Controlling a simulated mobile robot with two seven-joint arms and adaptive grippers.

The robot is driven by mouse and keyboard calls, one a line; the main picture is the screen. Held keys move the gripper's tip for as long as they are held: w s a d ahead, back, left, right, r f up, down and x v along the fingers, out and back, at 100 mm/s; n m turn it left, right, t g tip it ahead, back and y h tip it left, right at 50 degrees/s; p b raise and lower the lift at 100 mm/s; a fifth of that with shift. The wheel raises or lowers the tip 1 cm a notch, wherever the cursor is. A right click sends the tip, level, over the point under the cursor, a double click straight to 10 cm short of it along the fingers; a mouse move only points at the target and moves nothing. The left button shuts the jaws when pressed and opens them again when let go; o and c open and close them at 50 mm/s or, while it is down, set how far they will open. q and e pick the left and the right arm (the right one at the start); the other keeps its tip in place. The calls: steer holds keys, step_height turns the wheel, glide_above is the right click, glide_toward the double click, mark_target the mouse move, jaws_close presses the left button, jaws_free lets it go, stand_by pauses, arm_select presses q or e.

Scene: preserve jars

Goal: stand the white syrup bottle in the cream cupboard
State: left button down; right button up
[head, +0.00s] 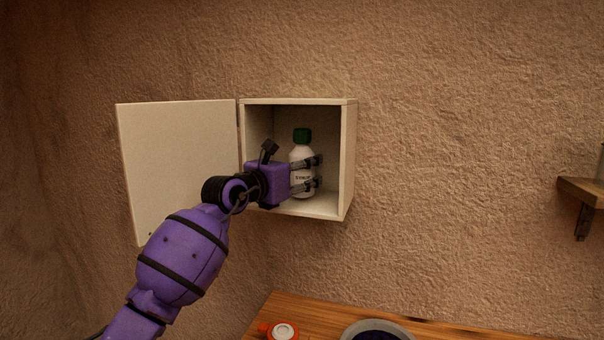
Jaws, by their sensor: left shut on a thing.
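The white syrup bottle (301,156) has a green cap and a label with dark lettering. It is upright inside the cream cupboard (349,165), which hangs on the wall with its door (178,165) swung wide open to the left. My left gripper (317,173) reaches into the cupboard from the left and is shut on the bottle. The bottle's base is near the cupboard floor, but I cannot tell whether it touches. My right gripper is not in view.
A wooden table (310,307) is below, with an orange-and-white object (283,331) and a grey-rimmed bowl (378,326) on it. A wooden wall shelf (582,190) is at the far right. The wall between cupboard and shelf is bare.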

arm_select(q)
steer(key=shift+f, duration=0.35)
steer(key=shift+f, duration=0.1)
steer(key=c, duration=0.8)
jaws_free()
steer(key=shift+f, duration=0.15)
steer(key=shift+s+a, duration=0.1)
steer(key=shift+a, duration=0.05)
steer(key=v, duration=1.1)
steer(key=shift+s+a, duration=0.25)
steer(key=shift+s, duration=0.05)
